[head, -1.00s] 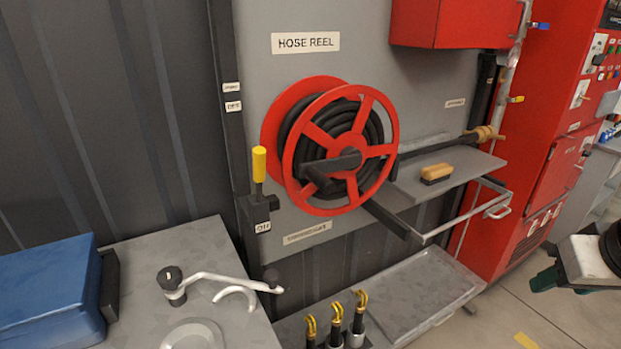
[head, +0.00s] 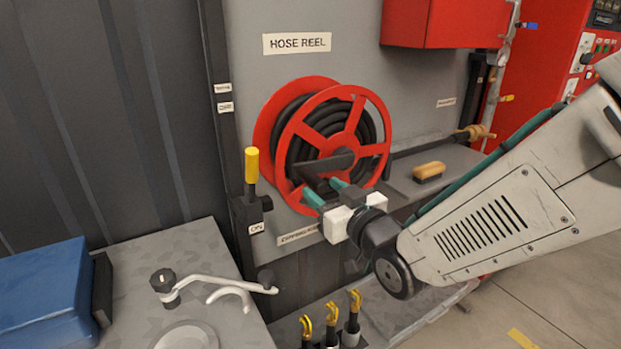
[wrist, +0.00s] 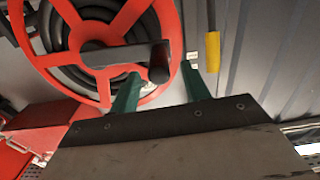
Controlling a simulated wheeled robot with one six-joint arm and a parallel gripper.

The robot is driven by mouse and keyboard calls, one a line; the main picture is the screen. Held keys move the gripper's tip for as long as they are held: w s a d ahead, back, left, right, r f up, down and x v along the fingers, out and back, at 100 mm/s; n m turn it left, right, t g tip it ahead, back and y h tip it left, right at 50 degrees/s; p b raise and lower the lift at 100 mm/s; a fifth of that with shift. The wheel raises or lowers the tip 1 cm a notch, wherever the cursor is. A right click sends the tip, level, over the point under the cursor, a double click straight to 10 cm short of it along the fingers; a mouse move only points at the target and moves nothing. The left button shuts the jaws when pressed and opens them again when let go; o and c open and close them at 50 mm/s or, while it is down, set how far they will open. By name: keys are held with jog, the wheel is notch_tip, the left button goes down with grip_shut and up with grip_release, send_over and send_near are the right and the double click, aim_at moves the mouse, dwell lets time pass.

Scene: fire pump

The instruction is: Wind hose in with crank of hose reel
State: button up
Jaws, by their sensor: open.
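The red hose reel (head: 312,125) is on the grey panel, with black hose (head: 362,118) coiled on it. Its dark crank (head: 335,165) runs across the front of the hub, and its grip is partly hidden by my fingers in the head view. My gripper (head: 324,193) is open in front of the reel's lower part, its teal fingers reaching toward the crank grip. In the wrist view, the crank grip (wrist: 159,74) appears between the two fingertips of my gripper (wrist: 161,71). I cannot tell whether they touch it.
A yellow-handled lever (head: 252,168) stands left of the reel, above an ON label. A brush (head: 429,171) lies on the shelf to the right, near a brass nozzle (head: 474,133). A red cabinet (head: 440,22) hangs above. A bench with a bent metal pipe (head: 215,280) is lower left.

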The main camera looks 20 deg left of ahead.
aim_at(310, 178)
jog(key=x, duration=0.6)
jog(key=shift+w, duration=0.15)
grip_shut()
